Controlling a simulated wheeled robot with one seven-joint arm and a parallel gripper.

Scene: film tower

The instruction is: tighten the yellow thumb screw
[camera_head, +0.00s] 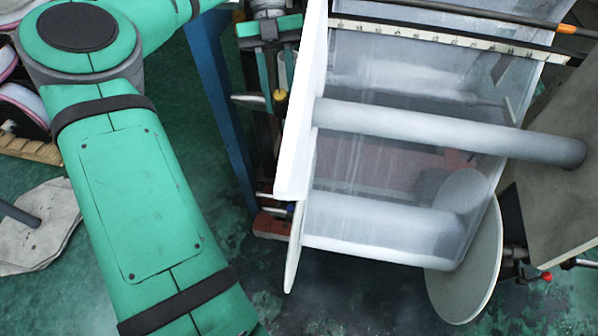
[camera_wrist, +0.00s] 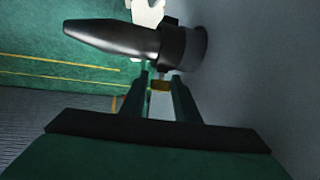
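The yellow thumb screw (camera_head: 280,95) shows as a small yellow knob near the left side of the film frame in the head view. My gripper (camera_head: 277,92) points down over it, with its green fingers apart on either side. In the wrist view my gripper (camera_wrist: 160,88) has the yellow thumb screw (camera_wrist: 160,85) between its fingertips. I cannot tell whether the fingers press on it. Its lower part and seat are hidden.
A dark tapered rod with a collar (camera_wrist: 112,38) lies just beyond the fingertips, beside a grey wall (camera_wrist: 260,70). The white frame plate (camera_head: 303,110) and film rollers (camera_head: 440,128) stand close on the right. A blue post (camera_head: 222,95) is on the left.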

